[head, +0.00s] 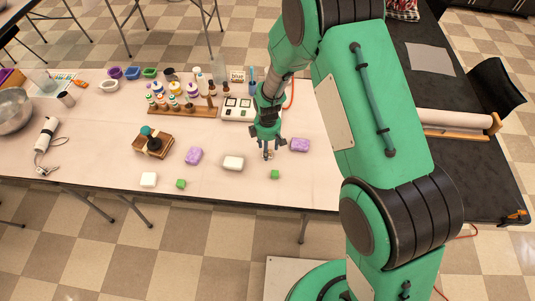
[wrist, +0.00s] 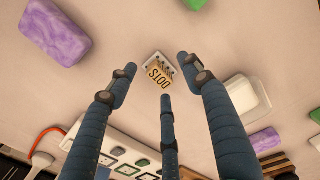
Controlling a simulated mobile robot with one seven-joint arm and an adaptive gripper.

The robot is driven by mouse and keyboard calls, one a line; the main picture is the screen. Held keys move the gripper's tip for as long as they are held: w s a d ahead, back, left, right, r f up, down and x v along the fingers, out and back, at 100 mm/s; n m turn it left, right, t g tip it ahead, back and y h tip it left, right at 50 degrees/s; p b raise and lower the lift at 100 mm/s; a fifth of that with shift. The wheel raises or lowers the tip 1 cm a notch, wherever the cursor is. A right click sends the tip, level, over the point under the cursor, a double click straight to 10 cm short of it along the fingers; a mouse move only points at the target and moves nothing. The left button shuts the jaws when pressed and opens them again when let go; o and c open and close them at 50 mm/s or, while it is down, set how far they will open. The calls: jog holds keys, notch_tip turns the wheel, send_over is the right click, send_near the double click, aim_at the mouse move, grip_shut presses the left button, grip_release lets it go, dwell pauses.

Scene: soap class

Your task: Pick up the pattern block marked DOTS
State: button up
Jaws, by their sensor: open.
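The pattern block marked DOTS (wrist: 160,74) lies on the table with its lettering facing up. It has a tan part with the word and a pale part with small dark marks. In the head view the block (head: 268,156) shows as a small thing just below my fingers. My gripper (head: 267,143) points down at it over the table. In the wrist view my gripper (wrist: 158,76) is open, its three blue fingers spread around the block. No finger visibly touches it, and the exact height above the table is hard to tell.
A purple soap (head: 300,144), a white soap (head: 233,162) and a green cube (head: 275,174) lie close around the block. A white tray of samples (head: 236,115) stands behind my gripper. A wooden rack of bottles (head: 182,110) is behind to the left.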

jog(key=shift+f, duration=1.25)
jog(key=shift+c, duration=0.3)
jog(key=c, duration=0.9)
